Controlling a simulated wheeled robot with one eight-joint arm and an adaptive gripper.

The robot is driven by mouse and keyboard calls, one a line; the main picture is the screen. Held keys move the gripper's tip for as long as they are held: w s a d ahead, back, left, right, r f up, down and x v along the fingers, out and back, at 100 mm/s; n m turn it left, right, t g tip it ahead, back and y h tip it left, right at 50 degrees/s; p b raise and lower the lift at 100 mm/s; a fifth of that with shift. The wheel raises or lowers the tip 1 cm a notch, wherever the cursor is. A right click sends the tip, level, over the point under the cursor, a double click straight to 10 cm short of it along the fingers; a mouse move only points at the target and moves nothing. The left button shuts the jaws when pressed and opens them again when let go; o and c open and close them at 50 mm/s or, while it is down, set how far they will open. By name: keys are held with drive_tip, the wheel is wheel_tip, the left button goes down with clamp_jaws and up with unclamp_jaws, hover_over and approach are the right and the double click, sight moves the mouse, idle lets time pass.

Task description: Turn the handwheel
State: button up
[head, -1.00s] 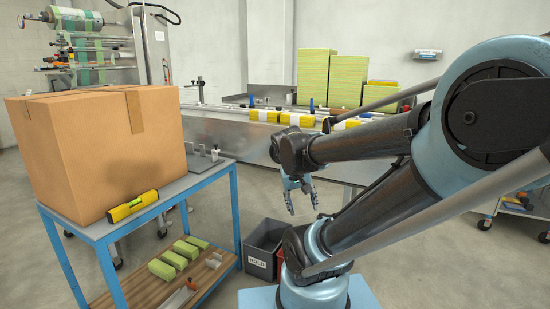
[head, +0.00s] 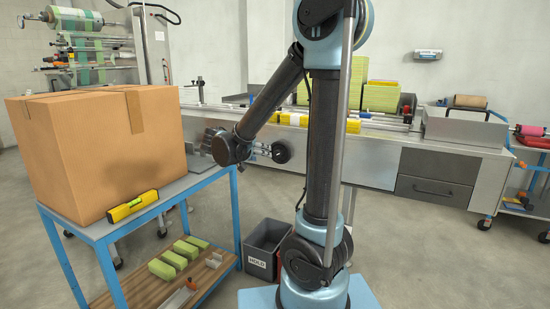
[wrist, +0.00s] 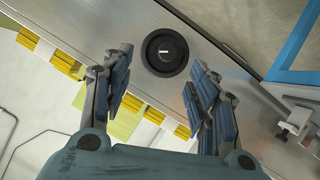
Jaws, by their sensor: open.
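The handwheel (head: 283,151) is a round black disc on the front of the long steel machine. In the wrist view the handwheel (wrist: 165,51) faces the camera, with a dark hub and a small pale mark at its centre. My gripper (head: 268,150) is beside the handwheel in the head view, pointing right toward it. In the wrist view my gripper (wrist: 160,68) is open, one finger on each side of the handwheel, with nothing held. Clear gaps show between the fingers and the wheel's rim in that picture. How far the fingertips are from it in depth is hard to tell.
A blue-framed table (head: 110,233) with a large cardboard box (head: 85,150) and a yellow spirit level (head: 132,206) stands at the left. A grey HOLD bin (head: 264,246) is on the floor below my gripper. Yellow packs (wrist: 64,56) lie along the machine.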

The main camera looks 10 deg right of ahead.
drive_tip(key=w+a, duration=0.1)
drive_tip(key=a, duration=0.1)
approach(276, 155)
drive_tip(key=shift+t, duration=0.4)
drive_tip(key=x, duration=0.9)
drive_tip(key=shift+s+d+f, duration=0.15)
drive_tip(key=shift+s+d, duration=0.05)
drive_tip(key=shift+c, duration=0.3)
drive_tip(key=c, duration=1)
